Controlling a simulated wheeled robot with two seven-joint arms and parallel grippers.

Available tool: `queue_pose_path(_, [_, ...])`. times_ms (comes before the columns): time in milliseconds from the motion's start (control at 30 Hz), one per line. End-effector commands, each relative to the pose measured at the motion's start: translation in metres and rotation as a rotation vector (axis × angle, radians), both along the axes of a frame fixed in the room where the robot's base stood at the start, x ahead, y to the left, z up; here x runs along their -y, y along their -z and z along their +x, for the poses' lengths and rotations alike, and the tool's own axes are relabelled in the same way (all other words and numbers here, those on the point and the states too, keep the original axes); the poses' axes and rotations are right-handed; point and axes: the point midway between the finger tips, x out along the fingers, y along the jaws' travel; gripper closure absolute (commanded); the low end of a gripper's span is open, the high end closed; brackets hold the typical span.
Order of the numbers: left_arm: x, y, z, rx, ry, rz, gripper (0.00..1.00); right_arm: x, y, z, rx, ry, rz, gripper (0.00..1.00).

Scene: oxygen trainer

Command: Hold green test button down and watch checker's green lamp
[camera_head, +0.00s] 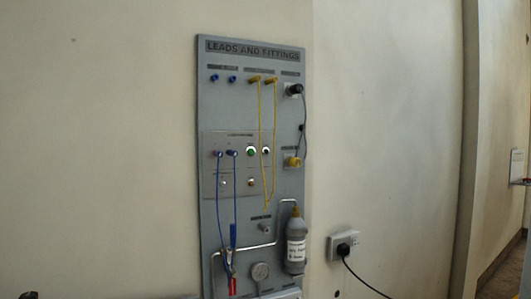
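A grey upright board (301,190) headed "LEADS AND FITTINGS" stands against the wall in the head view. The checker panel (209,178) is a lighter plate at its middle left. A green round part (251,151) with a pale rim sits at the panel's upper right; I cannot tell whether it is the test button or the lamp, or whether it is lit. A dark round part with a pale rim (266,151) is beside it, partly behind a yellow lead. A small brownish round part (251,183) and a small switch-like part (223,183) are below. Neither gripper is in view.
Blue leads (236,195) hang from the panel's left sockets. Yellow leads (261,120) hang across its right side. A wall socket (343,245) with a black plug is right of the board.

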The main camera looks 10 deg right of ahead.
Motion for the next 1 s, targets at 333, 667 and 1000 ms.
queue_pose_path(333, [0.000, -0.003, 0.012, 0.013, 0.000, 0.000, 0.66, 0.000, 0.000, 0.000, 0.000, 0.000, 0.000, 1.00])
queue_pose_path(667, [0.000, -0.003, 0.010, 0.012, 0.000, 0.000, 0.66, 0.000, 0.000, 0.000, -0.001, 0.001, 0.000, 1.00])
queue_pose_path(1000, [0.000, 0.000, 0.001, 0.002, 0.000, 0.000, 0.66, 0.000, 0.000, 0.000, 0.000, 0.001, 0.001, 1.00])
